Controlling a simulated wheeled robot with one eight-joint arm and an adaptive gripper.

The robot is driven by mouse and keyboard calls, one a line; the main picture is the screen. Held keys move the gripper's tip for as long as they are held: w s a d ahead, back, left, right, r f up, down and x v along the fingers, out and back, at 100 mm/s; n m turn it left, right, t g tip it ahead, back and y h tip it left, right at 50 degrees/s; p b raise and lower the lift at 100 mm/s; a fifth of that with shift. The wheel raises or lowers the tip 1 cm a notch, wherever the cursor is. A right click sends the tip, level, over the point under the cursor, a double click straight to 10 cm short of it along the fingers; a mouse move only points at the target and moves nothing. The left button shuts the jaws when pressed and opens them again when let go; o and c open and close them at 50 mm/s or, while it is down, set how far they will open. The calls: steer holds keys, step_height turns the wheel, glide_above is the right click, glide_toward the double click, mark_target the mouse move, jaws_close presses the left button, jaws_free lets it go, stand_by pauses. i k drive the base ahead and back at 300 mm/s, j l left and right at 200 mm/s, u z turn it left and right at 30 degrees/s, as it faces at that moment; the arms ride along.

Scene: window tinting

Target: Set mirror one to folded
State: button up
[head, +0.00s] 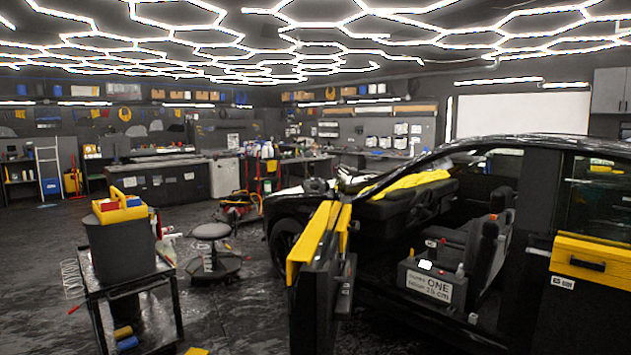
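A black car (395,205) stands at the right with its front door (318,265) swung open toward me. A yellow strip (313,240) runs along the door's top edge. A small dark rounded shape (317,186) sits above the front fender, near the open door. It may be a side mirror, but it is too small and dark to tell whether it is folded or out. No label naming mirror one is readable. My gripper is not in view.
A grey box (432,285) with a sign reading "ONE" sits in the door opening. A black cart (130,285) with a bin and yellow caddy (120,207) stands at the left, beside a round stool (211,232). Dark floor between cart and door looks mostly clear.

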mark_target(313, 185)
steer(key=i+j+u, duration=0.5)
steer(key=i, duration=0.15)
steer(key=i+u, duration=0.45)
steer(key=i, duration=0.25)
steer(key=i+l+u, duration=0.1)
steer(key=i+u, duration=0.4)
steer(key=i, duration=0.2)
steer(key=i+z, duration=0.2)
steer(key=i, duration=0.3)
steer(key=i+z, duration=0.25)
steer(key=i, duration=0.25)
steer(key=i+j+z, duration=0.2)
steer(key=i, duration=0.25)
steer(key=i+j+z, duration=0.2)
steer(key=i, duration=0.25)
steer(key=i+l+z, duration=0.15)
steer(key=i+z, duration=0.95)
steer(key=k+j, duration=0.05)
steer(key=k, duration=0.05)
